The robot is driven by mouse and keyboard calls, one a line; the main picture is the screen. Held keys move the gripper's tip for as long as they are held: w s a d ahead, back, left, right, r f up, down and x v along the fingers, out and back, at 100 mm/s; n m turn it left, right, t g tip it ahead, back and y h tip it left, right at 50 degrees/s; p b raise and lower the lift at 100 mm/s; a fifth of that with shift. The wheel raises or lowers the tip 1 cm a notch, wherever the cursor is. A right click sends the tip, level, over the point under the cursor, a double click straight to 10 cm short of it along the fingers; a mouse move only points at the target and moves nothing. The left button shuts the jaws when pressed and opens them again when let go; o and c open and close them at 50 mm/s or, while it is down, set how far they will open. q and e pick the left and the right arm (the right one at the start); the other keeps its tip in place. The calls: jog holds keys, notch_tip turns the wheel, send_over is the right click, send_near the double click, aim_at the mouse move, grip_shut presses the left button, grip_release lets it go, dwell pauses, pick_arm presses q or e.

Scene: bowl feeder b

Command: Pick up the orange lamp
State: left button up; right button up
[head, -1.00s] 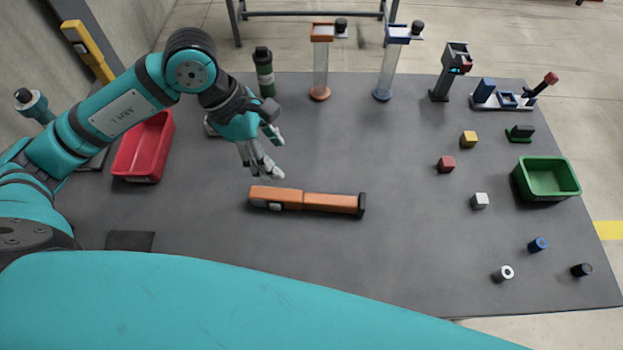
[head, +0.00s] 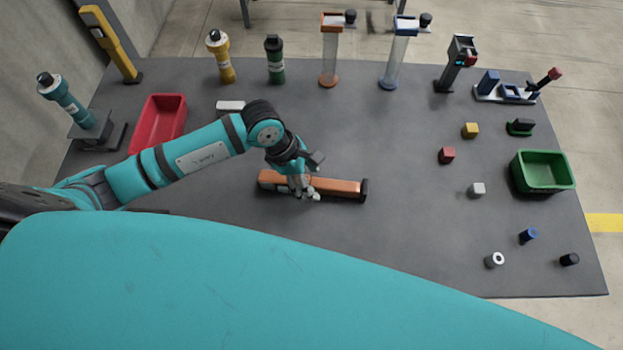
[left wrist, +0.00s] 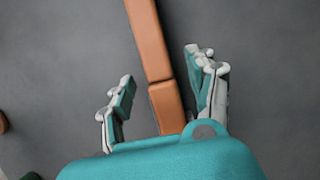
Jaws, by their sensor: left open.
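The orange lamp (head: 338,187) is a long bar with a dark end cap, lying flat on the grey table in the head view. My left gripper (head: 306,192) is over the lamp's left part and hides some of it. In the left wrist view the lamp (left wrist: 152,45) runs up between the two spread fingers of the left gripper (left wrist: 163,85). The fingers are apart, one on each side of the lamp, with a gap to it on both sides. I cannot tell how high the fingertips are above the table. My right gripper is not in view.
A red bin (head: 158,122) stands at the left and a green bin (head: 543,173) at the right. Bottles and clear tubes line the back edge. The table around the lamp is clear.

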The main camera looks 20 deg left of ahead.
pick_arm(q)
jog(key=shift+d+f, duration=0.3)
jog(key=shift+f, duration=0.35)
jog(key=shift+w, duration=0.1)
grip_shut()
jog(key=shift+r, duration=0.1)
